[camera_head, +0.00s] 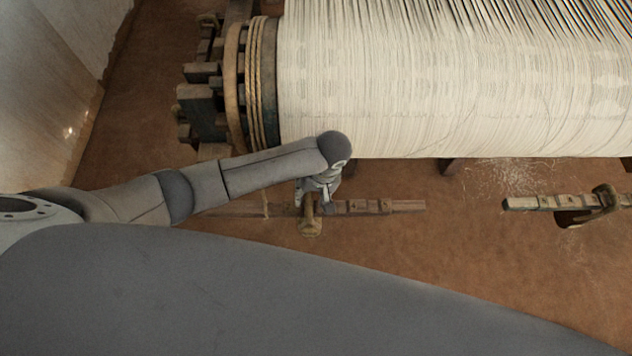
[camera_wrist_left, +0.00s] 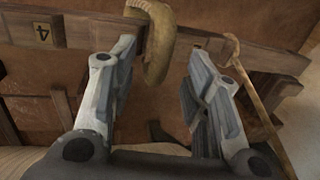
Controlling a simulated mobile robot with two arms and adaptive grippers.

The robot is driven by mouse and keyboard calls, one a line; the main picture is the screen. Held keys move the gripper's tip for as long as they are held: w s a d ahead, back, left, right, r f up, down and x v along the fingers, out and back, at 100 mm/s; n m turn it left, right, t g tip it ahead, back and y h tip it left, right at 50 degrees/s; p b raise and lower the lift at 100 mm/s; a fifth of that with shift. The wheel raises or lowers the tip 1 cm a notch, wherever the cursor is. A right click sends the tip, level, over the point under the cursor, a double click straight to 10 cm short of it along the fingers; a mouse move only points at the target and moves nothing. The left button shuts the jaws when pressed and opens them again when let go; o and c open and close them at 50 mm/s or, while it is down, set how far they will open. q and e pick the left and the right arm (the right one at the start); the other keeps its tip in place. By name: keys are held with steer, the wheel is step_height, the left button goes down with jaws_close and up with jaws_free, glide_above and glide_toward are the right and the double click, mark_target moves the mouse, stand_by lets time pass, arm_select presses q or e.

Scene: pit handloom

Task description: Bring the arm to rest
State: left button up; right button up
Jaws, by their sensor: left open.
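My left arm reaches in from the left in the head view. Its gripper (camera_head: 316,198) points down over a wooden bar (camera_head: 375,207) below the warp roll. In the left wrist view the two fingers (camera_wrist_left: 163,60) are spread apart. A curved tan wooden piece (camera_wrist_left: 157,45) shows between them; I cannot tell if either finger touches it. The same piece shows below the gripper in the head view (camera_head: 310,227), partly hidden by it. My right gripper is not in view.
The large roll of white warp threads (camera_head: 450,90) lies just behind the gripper, with rope-wound wooden end rings (camera_head: 255,85) at left. A second bar (camera_head: 540,202) with a curved piece (camera_head: 605,198) lies at right. Brown floor is open between the bars.

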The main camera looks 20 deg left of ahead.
arm_select(q)
step_height(320, 180, up, 8)
steer(key=d, duration=0.2)
steer(key=s+d+m+t+h, duration=0.2)
steer(key=s+m+h, duration=0.15)
steer(key=s, duration=0.35)
steer(key=s+a+r+m+t+y, duration=0.1)
steer(key=s+a+r, duration=0.15)
steer(key=a, duration=0.45)
steer(key=s+a+r+m+t, duration=0.1)
steer(key=s+a+r, duration=0.1)
steer(key=s+a, duration=0.35)
step_height(320, 180, down, 26)
steer(key=a+g, duration=0.1)
steer(key=s+a+f+g, duration=0.1)
steer(key=s+a+f, duration=0.2)
steer(key=s+f, duration=1.3)
steer(key=shift+s+f, duration=0.3)
steer(key=shift+s, duration=0.15)
